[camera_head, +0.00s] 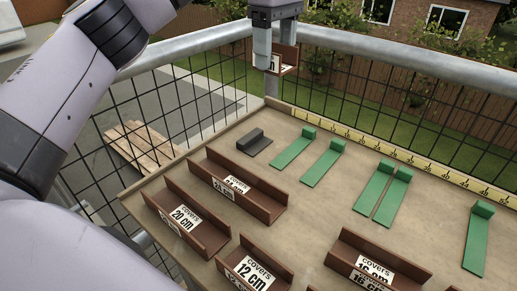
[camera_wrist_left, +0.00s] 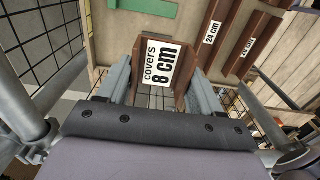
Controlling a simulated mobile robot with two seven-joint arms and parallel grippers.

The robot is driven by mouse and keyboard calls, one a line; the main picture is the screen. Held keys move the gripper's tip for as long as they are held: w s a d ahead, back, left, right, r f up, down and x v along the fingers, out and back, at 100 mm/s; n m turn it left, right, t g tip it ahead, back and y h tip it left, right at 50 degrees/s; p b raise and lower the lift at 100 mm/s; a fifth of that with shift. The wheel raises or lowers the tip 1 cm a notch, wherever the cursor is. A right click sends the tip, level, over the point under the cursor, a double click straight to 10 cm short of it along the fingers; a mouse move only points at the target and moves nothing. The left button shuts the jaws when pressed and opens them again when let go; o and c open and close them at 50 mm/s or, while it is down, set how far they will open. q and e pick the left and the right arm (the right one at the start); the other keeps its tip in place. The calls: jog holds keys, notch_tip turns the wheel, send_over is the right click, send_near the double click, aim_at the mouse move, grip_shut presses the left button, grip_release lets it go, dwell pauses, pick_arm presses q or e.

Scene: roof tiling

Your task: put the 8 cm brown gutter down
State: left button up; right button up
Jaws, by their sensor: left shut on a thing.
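The 8 cm brown gutter (camera_head: 289,56) is a short brown channel with a white label. It also shows in the left wrist view (camera_wrist_left: 188,72), where the label reads "covers 8 cm". My left gripper (camera_head: 275,62) is shut on it, with a finger on each side in the left wrist view (camera_wrist_left: 157,85). In the head view it holds the gutter at the top, in front of the rail and above the table's far left corner. The gutter appears raised off the table (camera_head: 315,226). My right gripper is not in view.
Brown gutters labelled 20 cm (camera_head: 187,222) and 12 cm (camera_head: 252,270) and others lie on the table. Green hooked strips (camera_head: 323,166) and a dark piece (camera_head: 254,143) lie behind them. A yellow measuring strip (camera_head: 400,154) lines the far edge; a mesh railing (camera_head: 390,92) stands beyond.

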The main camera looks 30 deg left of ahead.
pick_arm(q)
jog(key=shift+w+a, duration=0.1)
jog(key=shift+a, duration=0.05)
notch_tip(320, 180, down, 16)
jog(key=b, duration=0.5)
jog(key=shift+r, duration=0.15)
notch_tip(320, 180, down, 3)
jog(key=shift+f+b, duration=0.2)
jog(key=shift+b, duration=0.35)
jog(key=shift+f, duration=0.35)
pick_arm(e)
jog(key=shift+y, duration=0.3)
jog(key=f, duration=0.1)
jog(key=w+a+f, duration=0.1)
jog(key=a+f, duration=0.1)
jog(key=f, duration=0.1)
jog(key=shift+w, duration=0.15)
pick_arm(q)
jog(key=shift+f, duration=0.1)
